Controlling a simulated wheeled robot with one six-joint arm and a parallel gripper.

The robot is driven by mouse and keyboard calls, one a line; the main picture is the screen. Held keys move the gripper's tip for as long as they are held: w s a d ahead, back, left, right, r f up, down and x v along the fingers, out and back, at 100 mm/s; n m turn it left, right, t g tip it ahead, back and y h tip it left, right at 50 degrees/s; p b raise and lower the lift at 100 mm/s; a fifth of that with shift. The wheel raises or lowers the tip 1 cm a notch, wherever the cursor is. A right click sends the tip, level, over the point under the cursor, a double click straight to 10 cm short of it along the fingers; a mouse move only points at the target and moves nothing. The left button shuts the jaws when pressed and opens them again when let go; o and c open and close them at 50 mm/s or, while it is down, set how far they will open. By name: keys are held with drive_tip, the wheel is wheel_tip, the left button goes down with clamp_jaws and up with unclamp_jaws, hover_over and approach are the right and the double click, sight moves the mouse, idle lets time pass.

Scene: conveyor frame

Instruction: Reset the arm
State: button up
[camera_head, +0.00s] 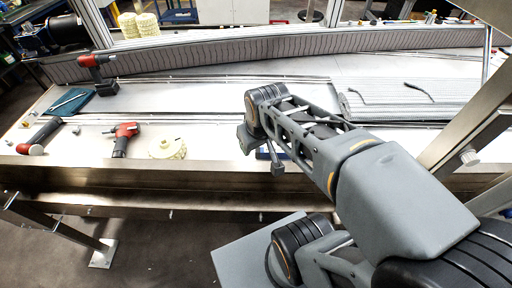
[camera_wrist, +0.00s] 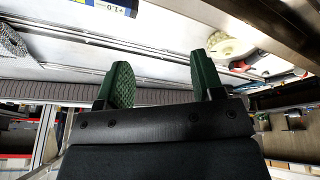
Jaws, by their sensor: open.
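My gripper (camera_wrist: 162,84) shows in the wrist view with two green, textured fingers set well apart and nothing between them. In the head view my arm reaches in from the lower right, and my gripper (camera_head: 260,152) is above the front part of the conveyor frame (camera_head: 215,175). From there its fingers are mostly hidden by the wrist, and I cannot tell its exact height over the frame.
Left of my gripper lie a cream toothed part (camera_head: 167,147), a red and black tool (camera_head: 124,137), a drill (camera_head: 97,73), a teal cloth (camera_head: 72,103) and a red-ended tool (camera_head: 40,136). A ribbed belt (camera_head: 400,100) lies at right. A steel post (camera_head: 480,125) stands right of my arm.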

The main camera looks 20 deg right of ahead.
drive_tip(key=shift+s+a+r+m, duration=0.1)
drive_tip(key=shift+s+a+m, duration=0.25)
drive_tip(key=shift+s, duration=0.25)
drive_tip(key=shift+s+a+r+m, duration=0.1)
drive_tip(key=shift+s+a+m, duration=0.15)
drive_tip(key=shift+s+m, duration=0.25)
drive_tip(key=shift+c, duration=0.2)
